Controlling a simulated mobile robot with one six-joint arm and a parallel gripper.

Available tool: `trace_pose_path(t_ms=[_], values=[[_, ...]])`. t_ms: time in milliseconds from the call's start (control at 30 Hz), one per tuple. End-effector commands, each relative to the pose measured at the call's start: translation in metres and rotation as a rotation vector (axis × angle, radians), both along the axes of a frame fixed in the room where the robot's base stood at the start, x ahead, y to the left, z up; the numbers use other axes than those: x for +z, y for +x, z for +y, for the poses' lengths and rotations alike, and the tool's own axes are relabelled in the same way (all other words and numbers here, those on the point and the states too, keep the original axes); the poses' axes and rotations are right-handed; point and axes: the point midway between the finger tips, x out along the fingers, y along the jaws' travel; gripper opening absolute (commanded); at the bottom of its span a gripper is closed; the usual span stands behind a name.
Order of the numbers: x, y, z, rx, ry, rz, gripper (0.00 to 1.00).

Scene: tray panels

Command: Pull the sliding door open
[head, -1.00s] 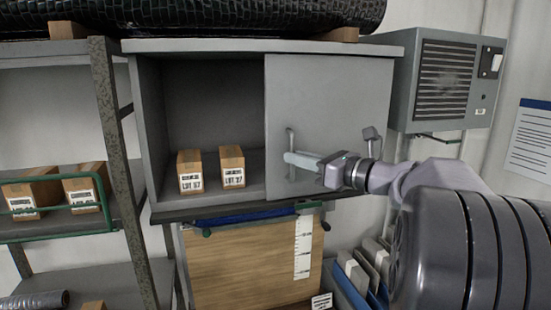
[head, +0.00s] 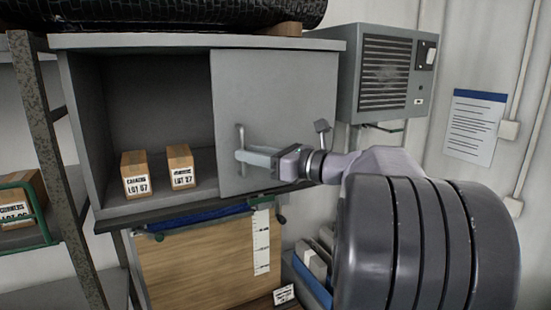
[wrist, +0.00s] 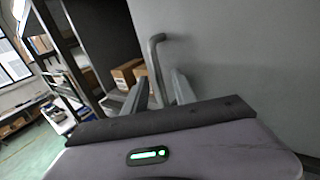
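The grey sliding door (head: 275,95) covers the right part of a grey wall cabinet (head: 80,125), and the left part stands uncovered. A vertical bar handle (head: 239,135) sits near the door's left edge. My gripper (head: 243,155) reaches it from the right, with its fingertips at the bar. In the wrist view the handle (wrist: 156,55) rises between the two fingers of my gripper (wrist: 159,80). The fingers look apart, with a gap on the right side of the bar. The bar's lower end is hidden behind my gripper.
Two cartons, one on the left (head: 135,174) and one on the right (head: 181,166), stand inside the uncovered left part. A shelf rack (head: 50,150) stands at the left. A vented grey box (head: 385,75) hangs right of the cabinet. A wooden board (head: 195,260) is below.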

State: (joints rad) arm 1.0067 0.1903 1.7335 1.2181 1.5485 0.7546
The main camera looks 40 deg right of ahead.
Motion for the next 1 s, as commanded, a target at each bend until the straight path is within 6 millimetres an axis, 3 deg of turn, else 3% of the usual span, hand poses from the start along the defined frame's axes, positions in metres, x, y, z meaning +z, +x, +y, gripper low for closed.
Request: trace_pose_path(t_ms=[300, 500, 700, 1000], values=[[-0.004, -0.093, -0.028, -0.008, -0.001, -0.001, 0.32], [-0.002, -0.141, -0.041, -0.005, 0.000, -0.001, 0.32], [0.000, -0.158, -0.045, -0.002, 0.000, -0.001, 0.32], [0.000, -0.158, -0.045, -0.001, 0.000, -0.001, 0.32]])
